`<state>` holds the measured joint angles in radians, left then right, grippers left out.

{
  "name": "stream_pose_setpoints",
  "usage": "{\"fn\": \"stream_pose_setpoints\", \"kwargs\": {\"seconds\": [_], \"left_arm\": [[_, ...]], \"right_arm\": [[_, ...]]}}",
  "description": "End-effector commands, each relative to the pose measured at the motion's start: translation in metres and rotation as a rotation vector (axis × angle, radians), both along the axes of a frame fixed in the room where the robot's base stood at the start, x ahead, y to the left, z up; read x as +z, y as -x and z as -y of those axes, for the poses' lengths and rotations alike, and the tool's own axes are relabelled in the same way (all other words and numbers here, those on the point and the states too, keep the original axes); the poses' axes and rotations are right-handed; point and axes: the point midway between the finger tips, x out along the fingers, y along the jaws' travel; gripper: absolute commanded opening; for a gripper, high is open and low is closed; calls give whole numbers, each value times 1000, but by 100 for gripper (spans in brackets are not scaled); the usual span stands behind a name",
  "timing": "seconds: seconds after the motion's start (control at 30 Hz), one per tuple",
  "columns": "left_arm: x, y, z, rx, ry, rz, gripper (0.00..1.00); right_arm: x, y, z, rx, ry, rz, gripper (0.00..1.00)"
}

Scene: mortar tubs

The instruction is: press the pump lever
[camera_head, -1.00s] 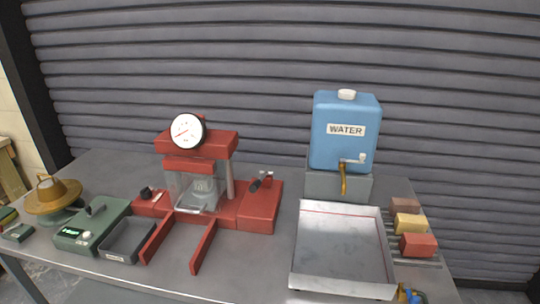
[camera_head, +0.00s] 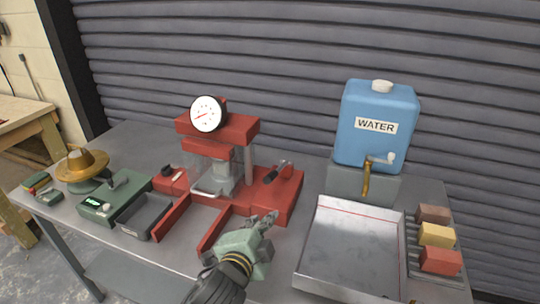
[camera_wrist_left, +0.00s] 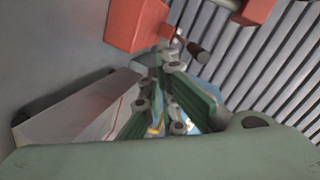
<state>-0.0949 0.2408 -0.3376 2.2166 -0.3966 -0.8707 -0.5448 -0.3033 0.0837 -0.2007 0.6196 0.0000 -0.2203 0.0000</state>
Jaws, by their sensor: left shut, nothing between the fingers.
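The red press (camera_head: 217,130) stands mid-table with a round dial gauge (camera_head: 206,114) on top. The pump lever (camera_head: 279,171), a short rod with a dark grip, sits on the red pump block (camera_head: 275,195) at the press's right. My left gripper (camera_head: 270,219) is shut and empty, in front of the pump block and to the near side of the lever. In the left wrist view its fingers (camera_wrist_left: 165,98) point towards the red block (camera_wrist_left: 136,22), and the dark lever grip (camera_wrist_left: 196,51) shows beyond them. No contact with the lever is visible. My right gripper is out of view.
A metal tray (camera_head: 350,250) lies to the right of my gripper, before a blue water tank (camera_head: 378,110). Coloured blocks (camera_head: 437,235) stand at the far right. A green scale (camera_head: 108,198) and dark pan (camera_head: 145,217) are left of the press.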

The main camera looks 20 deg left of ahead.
Motion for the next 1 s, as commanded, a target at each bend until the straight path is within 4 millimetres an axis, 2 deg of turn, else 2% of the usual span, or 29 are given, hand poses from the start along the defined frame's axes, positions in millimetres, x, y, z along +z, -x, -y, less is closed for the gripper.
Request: {"fn": "stream_pose_setpoints", "kwargs": {"seconds": [0.03, 0.1, 0.2, 0.3, 0.43, 0.53, 0.63, 0.73, 0.87, 0.9, 1.0], "left_arm": [[32, -21, 11, -55, -108, 114, 0], [73, -41, 29, -127, -272, 269, 0], [129, -58, 59, -213, -518, 488, 0], [177, -64, 94, -284, -776, 705, 0], [224, -60, 142, -355, -1129, 985, 0], [245, -51, 176, -395, -1410, 1194, 0], [252, -42, 206, -426, -1696, 1398, 0], [247, -37, 227, -456, -1984, 1594, 0], [227, -40, 236, -504, -2357, 1834, 0], [220, -43, 234, 515, 2437, -1879, 0], [200, -56, 219, 474, 2196, -1660, 0]], "right_arm": [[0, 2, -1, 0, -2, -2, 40], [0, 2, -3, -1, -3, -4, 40], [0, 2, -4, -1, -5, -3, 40], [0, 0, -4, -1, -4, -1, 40], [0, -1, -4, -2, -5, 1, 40], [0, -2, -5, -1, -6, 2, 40], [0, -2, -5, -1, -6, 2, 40], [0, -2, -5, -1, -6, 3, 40], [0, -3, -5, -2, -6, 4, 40], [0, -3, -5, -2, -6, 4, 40], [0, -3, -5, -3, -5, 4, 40]]}}
